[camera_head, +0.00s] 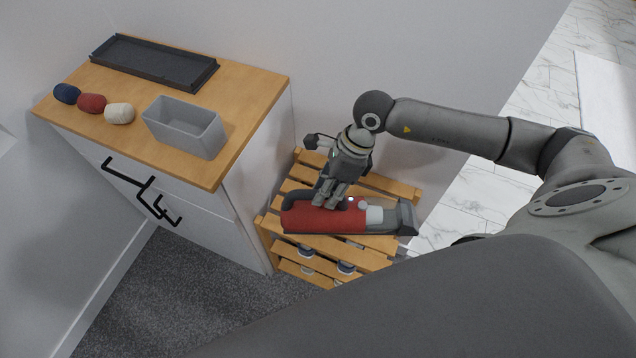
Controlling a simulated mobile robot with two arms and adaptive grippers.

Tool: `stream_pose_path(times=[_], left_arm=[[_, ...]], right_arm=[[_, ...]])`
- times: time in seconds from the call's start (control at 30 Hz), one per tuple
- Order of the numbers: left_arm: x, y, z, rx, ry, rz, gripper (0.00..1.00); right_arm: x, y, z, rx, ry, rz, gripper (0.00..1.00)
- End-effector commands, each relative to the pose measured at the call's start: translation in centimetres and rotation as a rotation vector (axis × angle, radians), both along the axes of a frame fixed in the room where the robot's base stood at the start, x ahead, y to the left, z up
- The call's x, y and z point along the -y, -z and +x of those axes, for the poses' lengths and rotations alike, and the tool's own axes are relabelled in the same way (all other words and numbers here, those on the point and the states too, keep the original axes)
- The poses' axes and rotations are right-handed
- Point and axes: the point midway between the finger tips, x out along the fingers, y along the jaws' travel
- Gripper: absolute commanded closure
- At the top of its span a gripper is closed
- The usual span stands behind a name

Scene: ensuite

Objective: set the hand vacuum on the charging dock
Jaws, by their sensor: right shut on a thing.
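The hand vacuum (322,220) has a red body, a dark handle and a grey and dark nozzle end pointing right. It lies level at the top of a slatted wooden rack, and I cannot tell whether it rests on the slats or is held just above them. My right gripper (329,197) comes down from above and is shut on the vacuum at its handle side. I cannot make out the charging dock for certain; a thin dark edge shows under the vacuum. My left gripper is not in view.
The wooden rack (377,183) has a lower shelf with small jars (346,267). Left of it, a wood-topped cabinet (245,92) holds a black tray (155,62), a grey bin (185,126) and rolled cloths in blue, red (92,103) and cream. Black handles stick out from its front.

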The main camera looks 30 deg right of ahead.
Motion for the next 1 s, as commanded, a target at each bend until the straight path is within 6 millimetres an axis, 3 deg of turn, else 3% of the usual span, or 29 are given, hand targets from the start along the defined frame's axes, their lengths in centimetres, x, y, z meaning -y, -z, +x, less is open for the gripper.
stream_pose_path(times=[0.13, 0.43, 0.77, 1.0], left_arm=[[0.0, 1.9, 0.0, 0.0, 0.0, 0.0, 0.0], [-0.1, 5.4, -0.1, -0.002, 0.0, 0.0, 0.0], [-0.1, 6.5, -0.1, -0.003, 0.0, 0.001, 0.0], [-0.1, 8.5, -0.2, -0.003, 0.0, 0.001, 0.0]], right_arm=[[0.2, 1.5, 3.1, 0.006, 0.001, 0.005, 1.0], [0.7, 5.3, 6.1, 0.005, 0.0, 0.003, 1.0], [0.9, 6.4, 7.3, 0.003, -0.001, 0.003, 1.0], [1.0, 9.3, 7.8, 0.001, -0.002, 0.003, 1.0]])
